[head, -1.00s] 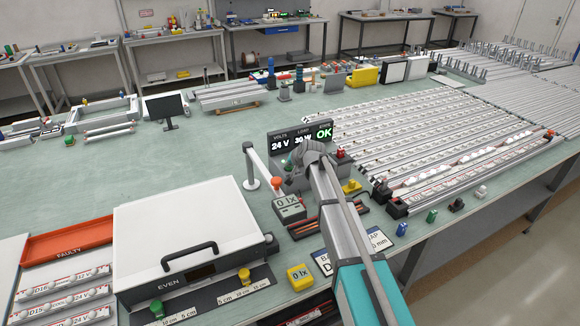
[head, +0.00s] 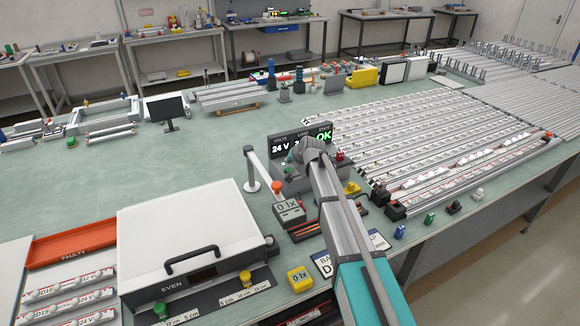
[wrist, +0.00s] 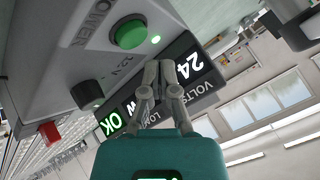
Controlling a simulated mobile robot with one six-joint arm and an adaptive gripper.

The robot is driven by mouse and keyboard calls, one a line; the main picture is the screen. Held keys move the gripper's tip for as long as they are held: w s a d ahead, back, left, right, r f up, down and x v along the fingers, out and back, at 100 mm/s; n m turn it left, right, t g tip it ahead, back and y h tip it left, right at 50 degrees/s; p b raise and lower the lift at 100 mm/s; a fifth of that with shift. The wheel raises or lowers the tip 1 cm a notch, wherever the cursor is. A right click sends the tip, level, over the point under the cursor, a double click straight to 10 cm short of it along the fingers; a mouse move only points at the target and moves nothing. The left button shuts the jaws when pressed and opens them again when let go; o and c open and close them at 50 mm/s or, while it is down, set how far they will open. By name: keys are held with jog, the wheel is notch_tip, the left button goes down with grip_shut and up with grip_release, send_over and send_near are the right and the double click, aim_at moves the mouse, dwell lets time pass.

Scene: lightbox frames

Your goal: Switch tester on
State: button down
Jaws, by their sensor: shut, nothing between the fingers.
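The tester is a grey box (wrist: 60,20) with a dark display (head: 283,146) showing lit readings, 24 V and a green OK. My arm covers part of the display in the head view. In the wrist view its round green button (wrist: 131,33) sits on the panel beside the word POWER, with a small lit green lamp (wrist: 155,39) next to it. A black knob (wrist: 87,94) and a red part (wrist: 49,133) also show there. My gripper (wrist: 161,68) is shut and empty, in front of the display (wrist: 165,95) and apart from the green button. In the head view my wrist hides the fingers.
Long strips (head: 440,140) fill the bench at right. A white-lidded box (head: 185,235) stands front left. The bench's middle left is clear.

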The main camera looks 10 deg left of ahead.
aim_at(289, 170)
jog(key=shift+r+p, duration=1.75)
jog(key=shift+r, duration=0.3)
jog(key=s+d+f+g+h, duration=0.2)
jog(key=s+d+g+h, duration=0.1)
jog(key=s+d, duration=1.2)
jog(key=s+d+f+n+g+h, duration=0.1)
jog(key=s+d+f+g+h, duration=0.2)
jog(key=s+d, duration=1.2)
jog(key=s+g, duration=0.1)
jog(key=s, duration=0.3)
jog(key=shift+s+d+f, duration=0.3)
jog(key=shift+d+f, duration=0.05)
jog(key=shift+d, duration=0.05)
